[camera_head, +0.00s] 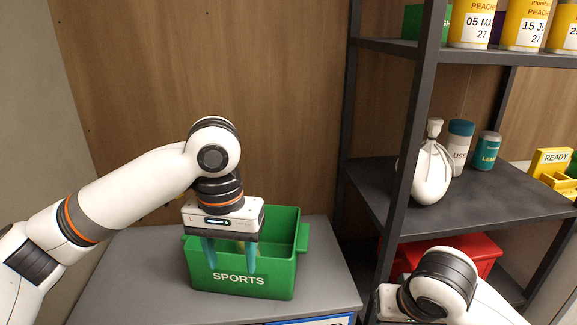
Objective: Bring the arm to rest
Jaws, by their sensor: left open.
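My left arm (125,192) comes in from the left and bends down over a green bin (238,283) marked SPORTS. My left gripper (230,262) is open, with its two teal fingers pointing down, and it shows in front of and over the bin. Something pale shows between the fingers, but I cannot tell what it is. My right arm (445,287) shows at the lower right. Its gripper fingers are outside the picture.
The bin stands on a grey cabinet top (120,280) against a wooden wall. A dark shelf rack (365,180) at the right holds a white vase-like sack (430,175), bottles (459,150), and yellow cans (473,25) above. A red bin (485,250) sits on its lower level.

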